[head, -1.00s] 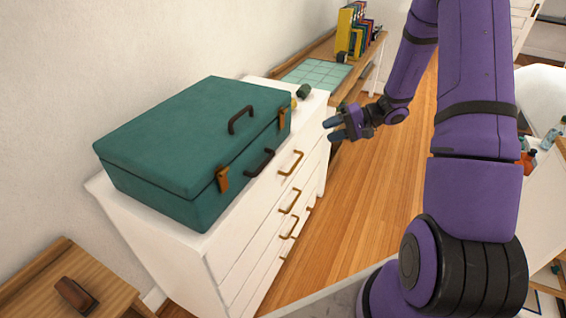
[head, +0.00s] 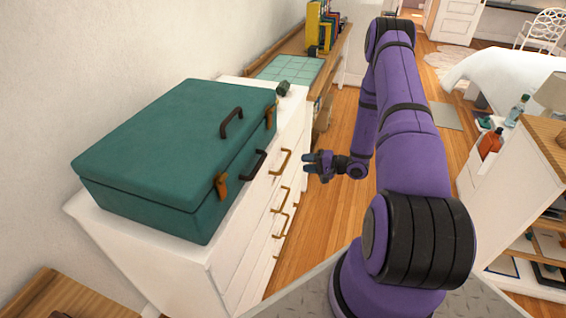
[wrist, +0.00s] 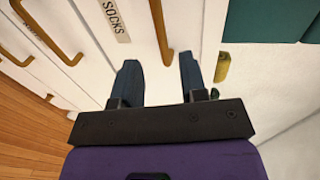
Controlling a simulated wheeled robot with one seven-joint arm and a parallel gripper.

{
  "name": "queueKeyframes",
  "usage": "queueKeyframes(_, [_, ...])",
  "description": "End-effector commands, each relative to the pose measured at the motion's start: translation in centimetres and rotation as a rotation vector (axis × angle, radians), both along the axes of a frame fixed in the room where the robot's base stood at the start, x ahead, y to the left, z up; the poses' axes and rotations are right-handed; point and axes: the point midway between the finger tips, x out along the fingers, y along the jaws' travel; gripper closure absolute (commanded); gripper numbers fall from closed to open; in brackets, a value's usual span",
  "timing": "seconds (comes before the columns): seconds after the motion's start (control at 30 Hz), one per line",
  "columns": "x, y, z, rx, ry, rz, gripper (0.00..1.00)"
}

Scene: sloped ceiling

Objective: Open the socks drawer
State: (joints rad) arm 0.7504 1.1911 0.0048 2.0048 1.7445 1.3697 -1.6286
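The white dresser (head: 238,262) stands at the left, with brass bar handles on its drawer fronts. In the wrist view a label reading SOCKS (wrist: 117,18) sits on a white drawer front, beside a brass handle (wrist: 161,25). The top handle shows in the head view (head: 281,162). My gripper (head: 308,164) is to the right of the dresser front, near the height of the upper drawers. In the wrist view its two dark fingers (wrist: 158,78) are apart with nothing between them, pointing toward the labelled front and its handle. The drawers look shut.
A green suitcase (head: 170,140) lies on the dresser top, with a small dark green object (head: 283,88) behind it. A desk with books (head: 325,30) stands beyond. Wooden floor (head: 340,125) is open to the right. A white shelf unit (head: 520,180) stands at the right.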

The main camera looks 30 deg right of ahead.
Motion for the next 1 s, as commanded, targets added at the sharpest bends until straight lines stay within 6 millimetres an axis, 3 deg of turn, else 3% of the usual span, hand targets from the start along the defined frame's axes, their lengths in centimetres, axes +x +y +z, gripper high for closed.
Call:
queueKeyframes(0.3, [4.4, 3.5, -1.1, 0.001, -0.001, 0.005, 0.61])
queueKeyframes(0.5, [6.2, 5.0, -1.6, 0.0, 0.0, 0.004, 0.61])
queueKeyframes(0.93, [6.9, 5.5, -1.8, 0.0, 0.0, 0.003, 0.61])
queueKeyframes(1.0, [6.9, 5.5, -1.8, 0.0, 0.0, 0.003, 0.74])
